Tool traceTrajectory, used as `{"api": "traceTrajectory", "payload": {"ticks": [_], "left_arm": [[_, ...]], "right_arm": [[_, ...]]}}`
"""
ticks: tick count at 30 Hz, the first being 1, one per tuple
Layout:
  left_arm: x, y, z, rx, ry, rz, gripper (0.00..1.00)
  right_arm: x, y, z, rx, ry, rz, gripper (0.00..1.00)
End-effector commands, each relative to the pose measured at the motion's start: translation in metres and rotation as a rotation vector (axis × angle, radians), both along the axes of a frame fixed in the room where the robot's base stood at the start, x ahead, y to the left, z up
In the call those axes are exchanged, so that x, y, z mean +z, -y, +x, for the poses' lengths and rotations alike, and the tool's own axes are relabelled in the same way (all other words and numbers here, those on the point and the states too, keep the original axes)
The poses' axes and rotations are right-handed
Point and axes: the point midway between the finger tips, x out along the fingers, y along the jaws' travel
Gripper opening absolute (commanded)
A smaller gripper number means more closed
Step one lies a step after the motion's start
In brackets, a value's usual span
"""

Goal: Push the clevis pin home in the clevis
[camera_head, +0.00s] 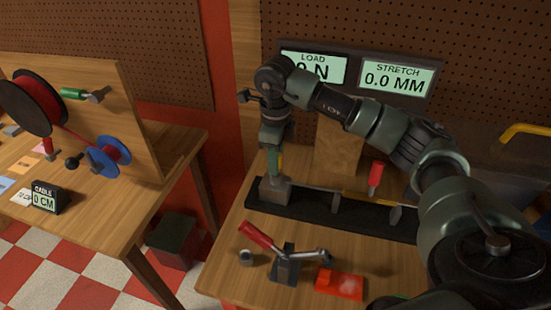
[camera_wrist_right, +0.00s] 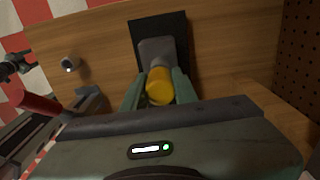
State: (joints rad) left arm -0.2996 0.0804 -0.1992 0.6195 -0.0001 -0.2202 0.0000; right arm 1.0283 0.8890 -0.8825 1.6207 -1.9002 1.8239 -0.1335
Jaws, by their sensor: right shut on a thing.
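The grey clevis (camera_head: 274,191) stands at the left end of a black base strip (camera_head: 330,215) on the right-hand bench. It also shows in the right wrist view (camera_wrist_right: 156,49), above the fingers. My right gripper (camera_head: 274,166) points down just above the clevis. In the wrist view its two fingers (camera_wrist_right: 160,92) are shut on a yellow round piece, apparently the head of the clevis pin (camera_wrist_right: 159,86), right against the clevis. The pin's shank is hidden, so how deep it sits cannot be told. My left gripper is not in view.
A rod with a yellow part (camera_head: 360,197) runs right from the clevis. A red-handled lever tool (camera_head: 262,238), a nut (camera_head: 246,257) and a red block (camera_head: 340,284) lie in front. Behind are LOAD and STRETCH displays (camera_head: 397,77), the latter reading 0.0 MM.

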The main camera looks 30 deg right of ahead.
Motion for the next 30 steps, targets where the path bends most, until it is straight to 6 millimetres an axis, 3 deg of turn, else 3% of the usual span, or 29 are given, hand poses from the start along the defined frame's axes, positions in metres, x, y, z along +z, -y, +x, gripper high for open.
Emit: {"api": "traceTrajectory", "payload": {"ticks": [26,27,30], "left_arm": [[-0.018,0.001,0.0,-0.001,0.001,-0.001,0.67],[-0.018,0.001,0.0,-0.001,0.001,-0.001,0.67],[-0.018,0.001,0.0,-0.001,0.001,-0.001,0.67]], "right_arm": [[-0.024,0.0,0.0,0.0,-0.001,-0.001,0.0],[-0.024,0.0,0.0,0.0,-0.001,-0.001,0.31],[-0.024,0.0,0.0,0.0,-0.001,-0.001,0.54]]}}
